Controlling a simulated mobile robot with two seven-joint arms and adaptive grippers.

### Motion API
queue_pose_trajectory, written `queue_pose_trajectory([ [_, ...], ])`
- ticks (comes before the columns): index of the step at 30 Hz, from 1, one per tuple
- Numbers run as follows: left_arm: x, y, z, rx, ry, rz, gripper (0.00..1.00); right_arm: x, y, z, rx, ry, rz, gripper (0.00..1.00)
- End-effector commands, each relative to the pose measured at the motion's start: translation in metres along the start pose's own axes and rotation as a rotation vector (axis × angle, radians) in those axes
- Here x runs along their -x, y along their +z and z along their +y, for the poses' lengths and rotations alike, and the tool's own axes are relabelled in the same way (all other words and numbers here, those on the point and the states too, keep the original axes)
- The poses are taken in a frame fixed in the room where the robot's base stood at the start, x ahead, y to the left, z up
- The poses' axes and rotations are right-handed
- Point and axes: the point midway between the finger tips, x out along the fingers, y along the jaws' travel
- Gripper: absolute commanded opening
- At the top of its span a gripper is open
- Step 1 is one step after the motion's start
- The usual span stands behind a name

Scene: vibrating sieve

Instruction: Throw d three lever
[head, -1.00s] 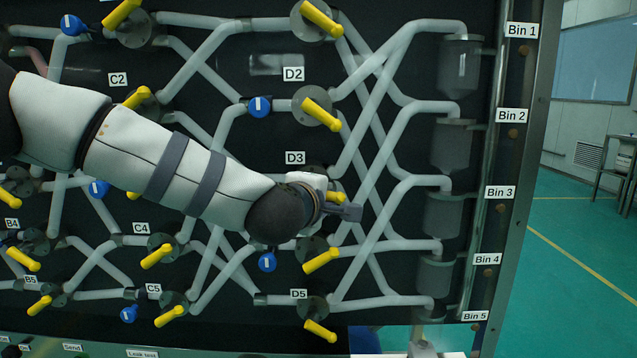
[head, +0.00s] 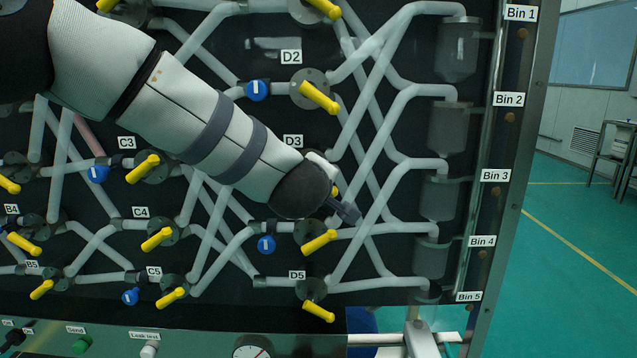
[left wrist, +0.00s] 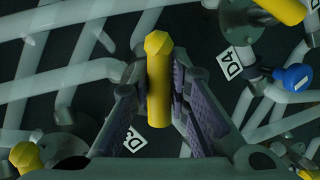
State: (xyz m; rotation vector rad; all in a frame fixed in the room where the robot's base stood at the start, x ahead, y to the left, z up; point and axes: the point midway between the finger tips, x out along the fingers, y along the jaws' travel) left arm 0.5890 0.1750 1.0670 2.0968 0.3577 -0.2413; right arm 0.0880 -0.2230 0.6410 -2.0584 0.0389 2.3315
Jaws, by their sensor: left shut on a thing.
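The D3 label (head: 292,141) sits above the D3 valve, which my left arm mostly hides in the head view. A bit of the yellow D3 lever (head: 335,190) shows beside my left gripper (head: 345,209). In the left wrist view the yellow lever (left wrist: 158,85) stands between the two fingers of the left gripper (left wrist: 157,105), which is shut on it. The D3 label (left wrist: 134,140) shows partly below the left finger. My right gripper is in neither view.
Neighbouring yellow levers are the D2 lever (head: 318,98) above, the D4 lever (head: 318,242) below and the D5 lever (head: 318,311) lower down. A blue valve handle (head: 266,245) lies left of D4. Pale pipes (head: 385,215) run close right of the gripper.

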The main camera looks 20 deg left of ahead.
Motion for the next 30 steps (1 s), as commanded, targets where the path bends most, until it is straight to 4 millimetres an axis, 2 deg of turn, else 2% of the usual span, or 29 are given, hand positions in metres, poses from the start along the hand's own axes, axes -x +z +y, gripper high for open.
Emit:
queue_pose_trajectory([
  [1, 0.001, -0.004, 0.005, -0.004, 0.010, 0.009, 0.00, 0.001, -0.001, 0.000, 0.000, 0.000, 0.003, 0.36],
  [9, 0.001, -0.004, 0.005, -0.004, 0.010, 0.009, 0.00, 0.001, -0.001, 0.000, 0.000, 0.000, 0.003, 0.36],
  [10, 0.001, -0.004, 0.005, -0.004, 0.010, 0.009, 0.19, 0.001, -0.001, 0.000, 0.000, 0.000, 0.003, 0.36],
  [12, 0.001, -0.004, 0.004, -0.004, 0.009, 0.008, 0.35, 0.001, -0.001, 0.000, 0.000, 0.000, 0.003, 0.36],
  [22, 0.003, -0.002, 0.002, -0.002, 0.004, 0.003, 0.36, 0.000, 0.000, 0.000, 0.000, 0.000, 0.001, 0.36],
  [26, 0.025, -0.001, 0.002, -0.004, 0.005, 0.003, 0.36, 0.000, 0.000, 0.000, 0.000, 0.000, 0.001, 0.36],
  [30, 0.065, -0.002, 0.003, -0.004, 0.008, 0.004, 0.36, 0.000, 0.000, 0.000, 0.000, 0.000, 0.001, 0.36],
])
